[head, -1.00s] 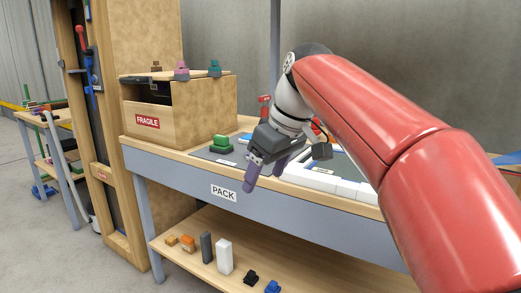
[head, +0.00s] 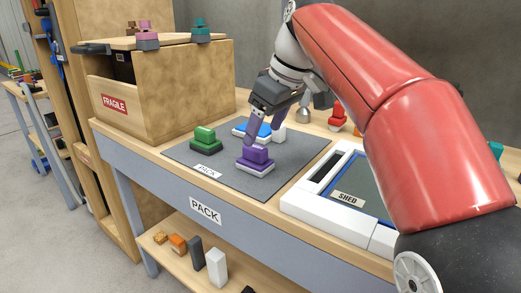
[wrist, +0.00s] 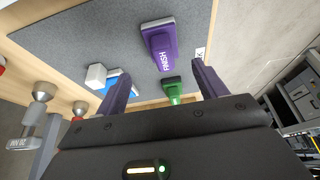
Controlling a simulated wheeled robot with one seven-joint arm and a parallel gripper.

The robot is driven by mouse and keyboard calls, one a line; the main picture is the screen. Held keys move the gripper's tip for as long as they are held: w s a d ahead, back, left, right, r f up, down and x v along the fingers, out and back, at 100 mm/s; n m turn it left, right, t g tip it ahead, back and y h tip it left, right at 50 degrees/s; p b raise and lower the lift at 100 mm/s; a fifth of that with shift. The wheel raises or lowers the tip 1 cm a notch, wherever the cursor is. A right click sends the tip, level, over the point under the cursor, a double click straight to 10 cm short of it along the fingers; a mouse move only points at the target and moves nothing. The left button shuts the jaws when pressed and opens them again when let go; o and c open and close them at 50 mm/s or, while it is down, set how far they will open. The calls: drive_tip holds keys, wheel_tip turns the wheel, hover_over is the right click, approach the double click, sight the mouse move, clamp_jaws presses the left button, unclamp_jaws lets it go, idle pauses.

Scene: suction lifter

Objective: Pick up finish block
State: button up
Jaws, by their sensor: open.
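The finish block is purple on a pale base. It sits upright on the grey mat in the head view (head: 255,158), and its FINISH label shows in the wrist view (wrist: 160,45). My gripper (head: 264,138) is open and empty, with purple fingers, above and just behind the block in the head view. In the wrist view my gripper (wrist: 157,85) has its fingers spread, with the block beyond them and apart from both.
The grey PACK mat (head: 225,178) also holds a green block (head: 204,138), a blue block (head: 262,129) and a white block (head: 279,135). A wooden FRAGILE box (head: 185,85) stands left. A white-framed SHED tray (head: 330,210) lies right.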

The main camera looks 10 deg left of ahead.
sight(257, 147)
drive_tip(key=x, duration=0.2)
drive_tip(key=b+x, duration=0.1)
drive_tip(key=x, duration=0.1)
drive_tip(key=s+x, duration=0.1)
drive_tip(key=x, duration=0.2)
drive_tip(key=shift+f, duration=0.2)
drive_tip(key=c, duration=1.1)
drive_tip(key=shift+w+r+p, duration=0.1)
drive_tip(key=shift+r+p, duration=0.45)
drive_tip(key=shift+r, duration=4.5)
